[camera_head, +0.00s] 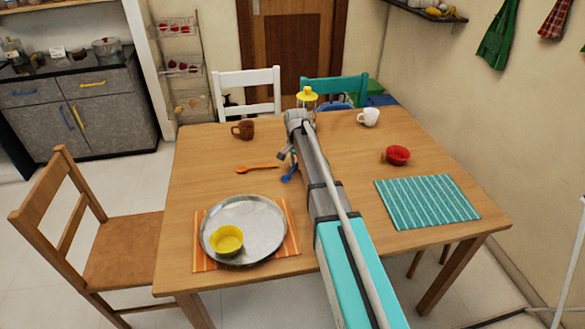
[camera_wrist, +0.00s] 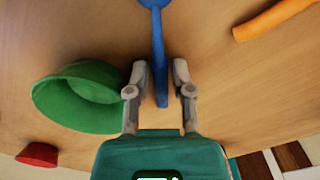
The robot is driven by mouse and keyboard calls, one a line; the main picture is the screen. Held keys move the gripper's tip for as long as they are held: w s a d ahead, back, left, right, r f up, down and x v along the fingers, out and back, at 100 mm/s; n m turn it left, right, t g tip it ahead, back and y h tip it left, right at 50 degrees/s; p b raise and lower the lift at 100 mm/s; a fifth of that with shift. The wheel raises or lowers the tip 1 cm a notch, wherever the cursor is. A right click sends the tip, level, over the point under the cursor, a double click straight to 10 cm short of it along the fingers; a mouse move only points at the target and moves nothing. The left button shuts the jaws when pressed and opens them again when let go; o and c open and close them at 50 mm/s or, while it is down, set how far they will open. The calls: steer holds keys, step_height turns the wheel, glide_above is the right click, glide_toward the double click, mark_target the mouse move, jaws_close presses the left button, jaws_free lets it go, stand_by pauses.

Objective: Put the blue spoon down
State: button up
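The blue spoon (camera_wrist: 158,50) shows in the wrist view, its handle lying between my two fingers. My gripper (camera_wrist: 160,68) is open, with a narrow gap on each side of the handle. In the head view, part of the blue spoon (camera_head: 287,178) shows beside my arm, low over or on the wooden table (camera_head: 345,150). I cannot tell whether it rests fully on the table. My arm hides much of the gripper there.
A green bowl (camera_wrist: 85,98) is close to my left finger in the wrist view. An orange spoon (camera_head: 258,168) lies left of the blue one. A metal tray (camera_head: 262,215) with a yellow bowl (camera_head: 226,240), a red bowl (camera_head: 397,155) and two mugs are also on the table.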

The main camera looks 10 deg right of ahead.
mark_target(296, 165)
jaws_close()
steer(key=shift+r, duration=0.2)
step_height(296, 165, up, 3)
steer(key=p, duration=0.3)
steer(key=s+d+r+p, duration=0.1)
steer(key=s+r+p, duration=0.8)
steer(key=s, duration=0.5)
steer(key=shift+d+r+p, duration=0.3)
steer(key=shift+p, duration=0.2)
